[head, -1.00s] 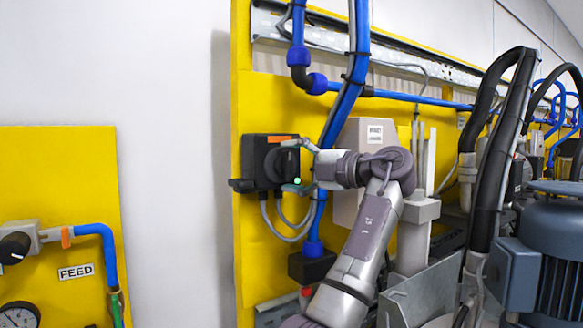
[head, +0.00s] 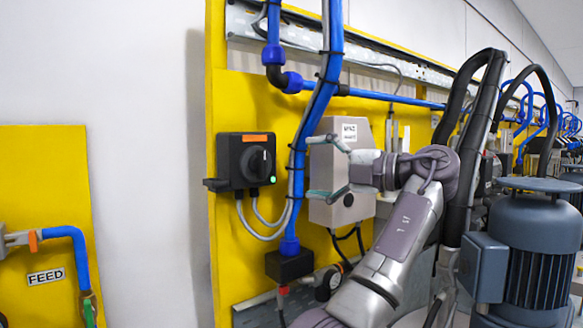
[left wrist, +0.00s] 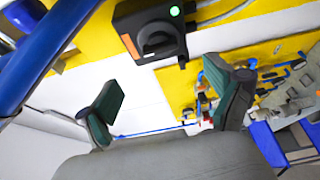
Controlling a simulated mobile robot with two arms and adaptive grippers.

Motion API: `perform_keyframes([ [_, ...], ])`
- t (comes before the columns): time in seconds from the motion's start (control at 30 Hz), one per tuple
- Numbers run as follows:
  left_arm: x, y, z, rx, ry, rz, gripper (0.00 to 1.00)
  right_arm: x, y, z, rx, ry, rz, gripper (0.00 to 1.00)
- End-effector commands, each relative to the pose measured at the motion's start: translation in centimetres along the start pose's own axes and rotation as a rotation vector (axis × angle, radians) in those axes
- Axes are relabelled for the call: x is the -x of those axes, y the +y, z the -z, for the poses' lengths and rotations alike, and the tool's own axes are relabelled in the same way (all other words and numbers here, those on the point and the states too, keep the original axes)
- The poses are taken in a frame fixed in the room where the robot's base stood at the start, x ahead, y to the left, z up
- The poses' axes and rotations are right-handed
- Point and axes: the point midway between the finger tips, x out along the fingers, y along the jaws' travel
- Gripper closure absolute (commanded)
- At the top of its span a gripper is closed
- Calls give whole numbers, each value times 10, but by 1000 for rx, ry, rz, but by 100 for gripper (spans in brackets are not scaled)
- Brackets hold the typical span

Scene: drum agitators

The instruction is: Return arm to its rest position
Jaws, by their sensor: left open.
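My left gripper (head: 322,166) is open and empty in the head view, with its fingers pointing left. It is apart from the black switch box (head: 246,161), which is to its left on the yellow panel. The box has a black rotary knob, an orange label and a small green light. In the left wrist view the two finger pads (left wrist: 171,105) stand wide apart with nothing between them, and the switch box (left wrist: 155,32) shows beyond them at the top. My left arm rises from the bottom of the head view. My right gripper is not in view.
Blue pipes (head: 305,130) run down the yellow panel (head: 228,105) close to my gripper. A grey box (head: 327,207) is just behind the fingers. A large blue-grey motor (head: 530,240) and thick black hoses (head: 478,120) stand on the right. White wall is at left.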

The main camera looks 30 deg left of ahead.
Motion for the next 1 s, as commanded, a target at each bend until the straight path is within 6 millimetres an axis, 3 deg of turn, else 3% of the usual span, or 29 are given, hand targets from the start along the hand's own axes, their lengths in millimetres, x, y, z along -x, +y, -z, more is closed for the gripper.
perform_keyframes([
  [0.2, 14, 0, 0, 1, 1, 0, 8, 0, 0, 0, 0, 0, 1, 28],
  [0.7, 12, -6, -2, -16, -5, 7, 8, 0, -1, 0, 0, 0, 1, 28],
  [0.77, 9, -21, -7, -59, -19, 23, 8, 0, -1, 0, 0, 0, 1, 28],
  [0.87, 1, -67, -22, -196, -71, 77, 8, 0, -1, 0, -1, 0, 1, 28],
  [1.0, -14, -166, -39, -484, -196, 178, 8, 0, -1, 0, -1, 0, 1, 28],
])
